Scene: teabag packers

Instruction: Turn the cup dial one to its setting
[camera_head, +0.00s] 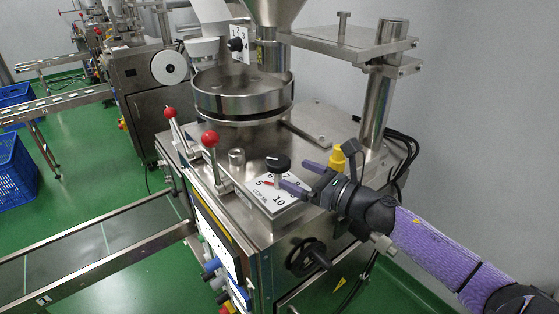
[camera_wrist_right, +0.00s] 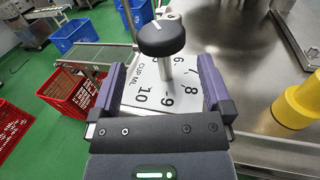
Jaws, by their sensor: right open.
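The cup dial is a black round knob (camera_head: 278,162) on a metal stem above a white numbered plate (camera_head: 262,197) marked CUP ML, on top of the steel machine. The knob also shows in the right wrist view (camera_wrist_right: 161,37), with a white line on its top. My right gripper (camera_head: 294,176) is open beside the dial. In the right wrist view its two purple fingers (camera_wrist_right: 160,82) stand left and right of the stem, with the knob ahead and above them; they look apart from it. My left gripper is not in view.
A yellow post (camera_head: 338,158) stands close to my right gripper. Two red-knobbed levers (camera_head: 210,139) rise left of the dial, and a round steel pan (camera_head: 243,95) sits behind. A black handwheel (camera_head: 308,256) is on the machine's front. Blue crates (camera_head: 14,170) stand on the floor.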

